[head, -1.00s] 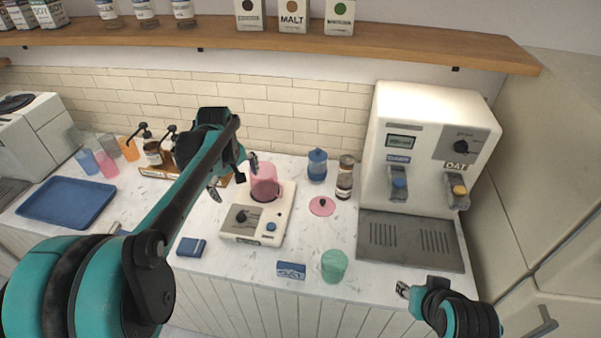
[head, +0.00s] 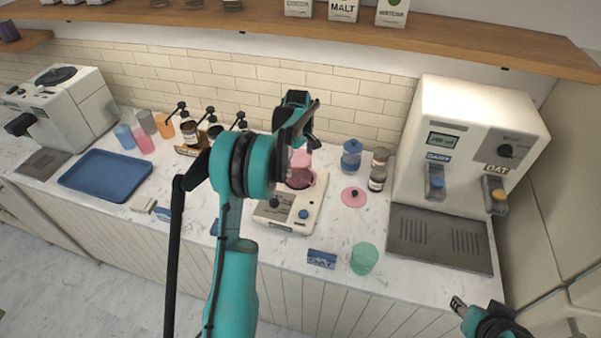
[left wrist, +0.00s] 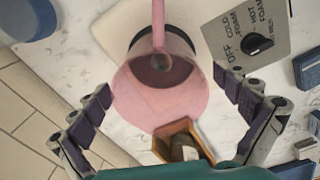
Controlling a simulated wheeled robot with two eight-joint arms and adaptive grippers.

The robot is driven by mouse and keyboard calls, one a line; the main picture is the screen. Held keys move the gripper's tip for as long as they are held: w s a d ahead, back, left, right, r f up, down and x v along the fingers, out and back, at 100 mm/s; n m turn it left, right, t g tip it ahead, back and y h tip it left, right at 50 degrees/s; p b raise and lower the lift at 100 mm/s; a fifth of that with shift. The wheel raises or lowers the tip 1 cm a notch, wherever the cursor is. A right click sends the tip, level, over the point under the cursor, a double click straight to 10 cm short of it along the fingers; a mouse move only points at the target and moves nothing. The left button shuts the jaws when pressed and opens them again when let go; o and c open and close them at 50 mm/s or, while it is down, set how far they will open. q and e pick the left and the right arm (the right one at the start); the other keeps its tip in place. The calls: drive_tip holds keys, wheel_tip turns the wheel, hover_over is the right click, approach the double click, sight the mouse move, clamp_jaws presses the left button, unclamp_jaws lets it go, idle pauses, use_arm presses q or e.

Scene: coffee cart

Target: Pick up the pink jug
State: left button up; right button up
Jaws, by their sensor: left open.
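The pink jug (head: 302,180) stands on the white frother base (head: 310,212) with its dial and blue button, partly hidden by my left arm in the head view. In the left wrist view the jug (left wrist: 185,92) is seen from above, between the fingers, with its handle toward the top of the picture. My left gripper (head: 306,140) is open above the jug; its two fingers (left wrist: 163,95) are spread on either side of it and look apart from it. My right gripper (head: 459,304) is at the bottom right, away from the jug; its jaws are too small to judge.
A pink lid (head: 353,197), a blue jar (head: 351,157) and brown jars (head: 378,172) stand right of the base. A green cup (head: 364,258) and a blue block (head: 321,259) are near the front edge. Pump bottles stand left; a dispenser (head: 465,150) stands right.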

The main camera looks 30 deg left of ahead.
use_arm(q)
wheel_tip(320, 180, down, 3)
drive_tip(key=shift+r, duration=0.3)
drive_tip(key=c, duration=1.5)
drive_tip(key=shift+c, duration=0.2)
